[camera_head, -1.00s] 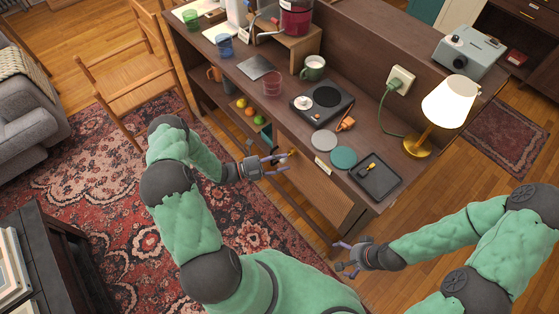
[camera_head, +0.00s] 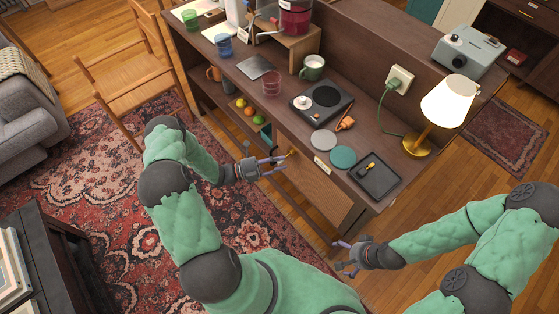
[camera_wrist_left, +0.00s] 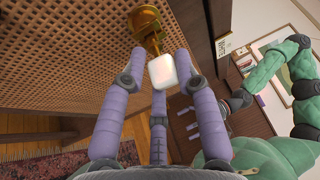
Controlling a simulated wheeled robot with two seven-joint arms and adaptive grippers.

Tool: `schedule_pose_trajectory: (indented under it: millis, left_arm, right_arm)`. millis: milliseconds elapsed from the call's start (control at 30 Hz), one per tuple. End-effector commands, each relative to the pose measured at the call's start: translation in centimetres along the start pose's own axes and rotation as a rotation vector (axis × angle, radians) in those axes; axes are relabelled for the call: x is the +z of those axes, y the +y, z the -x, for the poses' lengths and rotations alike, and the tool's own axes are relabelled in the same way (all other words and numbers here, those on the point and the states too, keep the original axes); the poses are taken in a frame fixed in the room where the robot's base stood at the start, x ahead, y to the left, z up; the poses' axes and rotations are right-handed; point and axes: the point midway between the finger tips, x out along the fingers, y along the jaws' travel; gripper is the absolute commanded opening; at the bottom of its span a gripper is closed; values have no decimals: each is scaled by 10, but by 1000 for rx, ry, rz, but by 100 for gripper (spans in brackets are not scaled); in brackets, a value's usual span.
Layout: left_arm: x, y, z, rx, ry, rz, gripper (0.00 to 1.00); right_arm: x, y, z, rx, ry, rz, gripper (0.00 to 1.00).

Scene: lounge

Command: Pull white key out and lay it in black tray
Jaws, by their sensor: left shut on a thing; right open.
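The white key (camera_wrist_left: 162,71) shows its square white head between the fingertips of my left gripper (camera_wrist_left: 165,62) in the left wrist view. My left gripper (camera_head: 277,167) is shut on it, in front of the cabinet's side. A brass fitting (camera_wrist_left: 145,24) lies just beyond the key head; I cannot tell whether the key's shaft is still inside it. The black tray (camera_head: 384,183) lies at the near right end of the cabinet top, with a small yellow and dark object (camera_head: 370,168) on it. My right gripper (camera_head: 344,257) is open and empty, low in front of the cabinet.
Beside the tray are a teal disc (camera_head: 343,157), a grey disc (camera_head: 323,140) and a lamp (camera_head: 447,105). A black device (camera_head: 322,101) and a green mug (camera_head: 313,68) stand further back. A woven panel (camera_wrist_left: 60,65) is close to my left gripper.

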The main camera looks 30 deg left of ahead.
Motion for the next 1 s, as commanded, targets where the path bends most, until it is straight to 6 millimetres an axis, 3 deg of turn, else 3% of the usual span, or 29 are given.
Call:
schedule_pose_trajectory:
  millis: [1000]
  left_arm:
    - [-10,-3,19,0,-1,-1,0]
  right_arm:
    - [0,-1,3,0,0,0,100]
